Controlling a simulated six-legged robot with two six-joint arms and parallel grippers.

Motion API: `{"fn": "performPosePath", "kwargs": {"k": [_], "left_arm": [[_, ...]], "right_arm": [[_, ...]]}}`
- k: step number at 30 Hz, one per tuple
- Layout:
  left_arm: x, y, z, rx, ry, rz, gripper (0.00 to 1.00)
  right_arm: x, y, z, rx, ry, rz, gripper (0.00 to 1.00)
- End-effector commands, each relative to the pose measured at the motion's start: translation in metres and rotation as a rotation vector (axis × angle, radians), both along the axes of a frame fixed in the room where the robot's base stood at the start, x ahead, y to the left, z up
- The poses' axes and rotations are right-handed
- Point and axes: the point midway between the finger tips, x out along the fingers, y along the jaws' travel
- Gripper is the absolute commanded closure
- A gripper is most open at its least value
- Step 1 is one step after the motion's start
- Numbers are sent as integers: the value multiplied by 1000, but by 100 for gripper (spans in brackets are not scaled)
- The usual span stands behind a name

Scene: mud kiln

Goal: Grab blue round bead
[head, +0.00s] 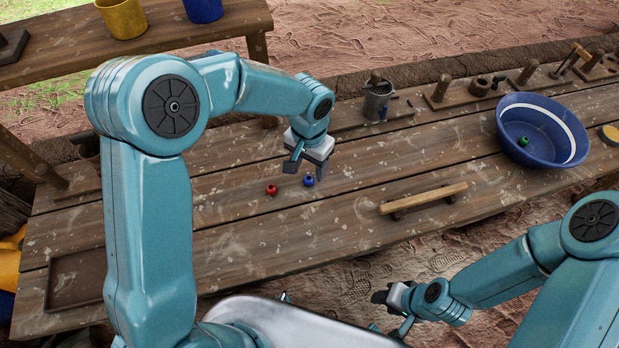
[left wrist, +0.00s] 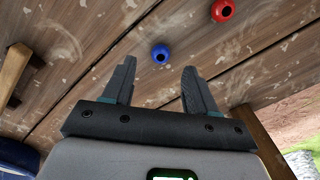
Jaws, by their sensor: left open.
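A blue round bead (head: 309,181) lies on the wooden table, just right of a red bead (head: 271,190). My left gripper (head: 306,167) is above the table close to the blue bead, fingers pointing down. In the left wrist view the blue bead (left wrist: 160,54) shows beyond the fingertips, between the lines of the two spread fingers (left wrist: 157,75). The red bead (left wrist: 223,10) is farther off at the top right there. The left gripper is open with nothing between its fingers. My right gripper (head: 393,300) is low in front of the table's near edge; its jaw state is unclear.
A blue bowl (head: 512,150) with a green bead (head: 523,141) stands at the right. A wooden bar (head: 424,198) lies right of the beads. A metal mug (head: 377,100) and wooden tools line the back edge. A shallow tray (head: 75,279) is at the left.

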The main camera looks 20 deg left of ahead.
Motion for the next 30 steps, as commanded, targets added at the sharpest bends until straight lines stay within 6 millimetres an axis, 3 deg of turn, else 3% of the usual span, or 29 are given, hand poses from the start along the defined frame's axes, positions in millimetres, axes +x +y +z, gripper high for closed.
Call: {"fn": "performPosePath", "kwargs": {"k": [10, 19, 20, 24, 25, 30], "left_arm": [[4, 1, -46, 1, 3, 0, 43], [5, 1, -53, 0, -1, 1, 43], [5, 1, -53, 0, 0, 1, 49], [5, 1, -53, 0, 0, 1, 95], [5, 1, -53, 0, 0, 1, 100], [5, 1, -53, 0, 0, 1, 100]], "right_arm": [[0, 0, 9, 0, 1, 0, 57], [0, 0, 9, 0, 1, 0, 57], [0, 0, 9, 0, 1, 0, 57], [0, 0, 9, 0, 1, 0, 57], [0, 0, 9, 0, 1, 0, 57], [0, 0, 9, 0, 1, 0, 57]]}}
